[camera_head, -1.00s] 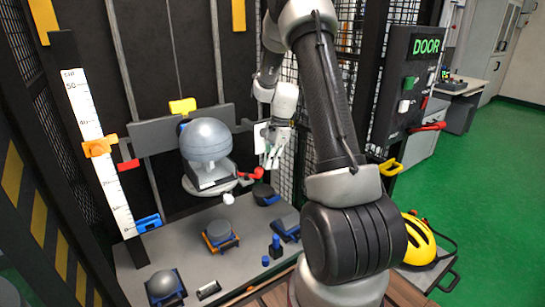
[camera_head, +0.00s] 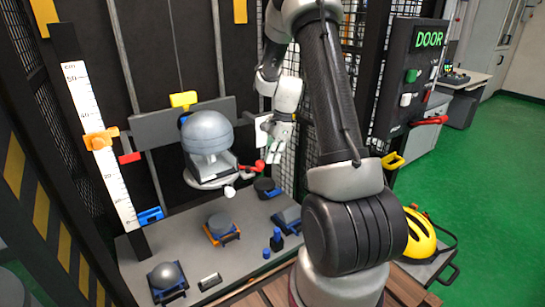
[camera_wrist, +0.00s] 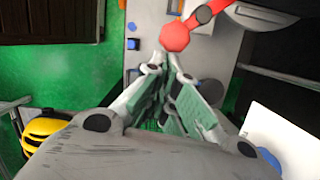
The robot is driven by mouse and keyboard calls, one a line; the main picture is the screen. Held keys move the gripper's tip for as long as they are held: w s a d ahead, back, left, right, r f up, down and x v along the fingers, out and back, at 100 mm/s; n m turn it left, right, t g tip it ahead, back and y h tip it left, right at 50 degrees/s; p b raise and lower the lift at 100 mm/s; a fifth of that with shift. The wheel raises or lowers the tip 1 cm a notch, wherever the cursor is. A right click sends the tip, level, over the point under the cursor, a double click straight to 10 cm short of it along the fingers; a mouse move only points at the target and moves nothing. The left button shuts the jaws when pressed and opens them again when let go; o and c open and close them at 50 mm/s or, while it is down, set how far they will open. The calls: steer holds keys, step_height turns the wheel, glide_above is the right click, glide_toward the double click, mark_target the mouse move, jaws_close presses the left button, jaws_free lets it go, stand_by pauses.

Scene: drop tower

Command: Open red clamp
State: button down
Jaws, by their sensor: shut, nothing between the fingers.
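The red clamp (camera_head: 259,166) sticks out to the right of the carriage that carries the grey headform (camera_head: 207,132). In the wrist view, its red octagonal knob (camera_wrist: 175,37) and red lever show just beyond the fingertips. My gripper (camera_head: 267,168) is beside the clamp, pointing down, with its tips close to the red knob. In the wrist view, my gripper (camera_wrist: 164,57) has its tips drawn together with nothing between them. I cannot tell whether the tips touch the knob.
A grey bench (camera_head: 160,250) below holds several anvils and small parts. A height scale (camera_head: 98,140) stands at left. Wire mesh (camera_head: 291,150) stands close behind my gripper. A white card (camera_wrist: 285,135) is near its right side. A yellow helmet (camera_head: 420,240) lies at right.

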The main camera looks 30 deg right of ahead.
mark_target(261, 168)
steer(key=shift+s+a+m, duration=0.25)
steer(key=shift+s+m, duration=0.1)
steer(key=shift+m, duration=0.15)
steer(key=s+a+m, duration=0.1)
steer(key=a+m, duration=0.1)
steer(key=m, duration=0.1)
steer(key=s+a+m+t+h, duration=0.1)
steer(key=a+m, duration=0.1)
steer(key=m, duration=0.1)
steer(key=s+a+m+t, duration=0.1)
steer(key=s+a+m, duration=0.1)
steer(key=m, duration=0.1)
steer(key=shift+a, duration=0.4)
steer(key=shift+w, duration=0.1)
stand_by(0.5)
steer(key=shift+w, duration=0.1)
steer(key=shift+w+d, duration=0.3)
steer(key=shift+w, duration=0.3)
steer(key=shift+d+r, duration=0.1)
steer(key=shift+r, duration=0.05)
